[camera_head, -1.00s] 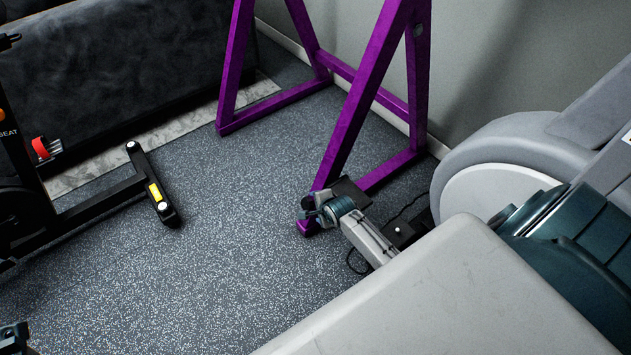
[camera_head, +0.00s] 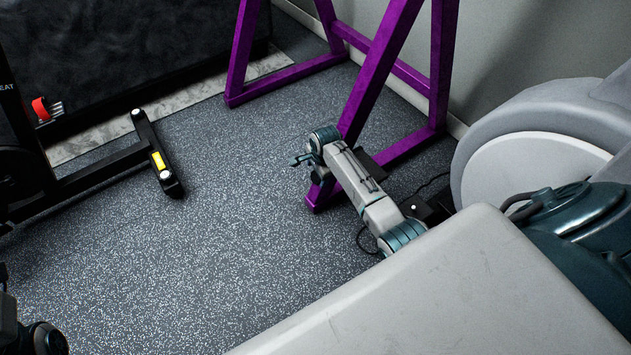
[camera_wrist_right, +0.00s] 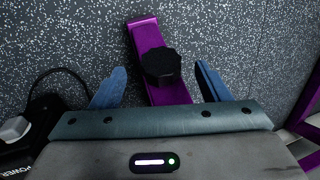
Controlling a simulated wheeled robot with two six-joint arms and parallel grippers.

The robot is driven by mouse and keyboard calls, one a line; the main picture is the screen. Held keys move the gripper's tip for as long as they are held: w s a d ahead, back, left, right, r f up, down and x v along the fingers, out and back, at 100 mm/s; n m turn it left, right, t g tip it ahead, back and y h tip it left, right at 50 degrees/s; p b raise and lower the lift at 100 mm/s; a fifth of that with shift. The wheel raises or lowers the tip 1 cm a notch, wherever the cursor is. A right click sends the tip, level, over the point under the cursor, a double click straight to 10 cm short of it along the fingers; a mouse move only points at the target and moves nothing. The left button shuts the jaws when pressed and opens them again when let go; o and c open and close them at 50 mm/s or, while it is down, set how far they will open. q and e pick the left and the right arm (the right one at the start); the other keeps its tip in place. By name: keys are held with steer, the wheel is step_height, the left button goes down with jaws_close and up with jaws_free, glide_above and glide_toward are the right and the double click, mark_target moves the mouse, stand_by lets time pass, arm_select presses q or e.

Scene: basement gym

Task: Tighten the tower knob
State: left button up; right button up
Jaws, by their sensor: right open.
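A black lobed knob (camera_wrist_right: 160,65) shows in the right wrist view on a purple bar (camera_wrist_right: 148,35) that lies close to the speckled floor. My right gripper (camera_wrist_right: 159,70) is open, with one blue finger on each side of the knob in the picture; I cannot tell how far above it they are. In the head view my right gripper (camera_head: 298,161) is beside the front foot of the purple frame (camera_head: 362,100), and the knob cannot be made out there. Part of my left arm shows at the lower left edge; its jaws cannot be made out.
A black box marked POWER (camera_wrist_right: 14,140) with a cable lies at the left in the right wrist view. The middle floor (camera_head: 220,220) is clear.

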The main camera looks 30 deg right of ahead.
mark_target(316, 177)
steer(key=b+x, duration=0.2)
steer(key=x, duration=0.2)
steer(key=shift+w+f, duration=0.15)
steer(key=shift+f, duration=0.15)
steer(key=shift+c, duration=0.2)
steer(key=c, duration=0.9)
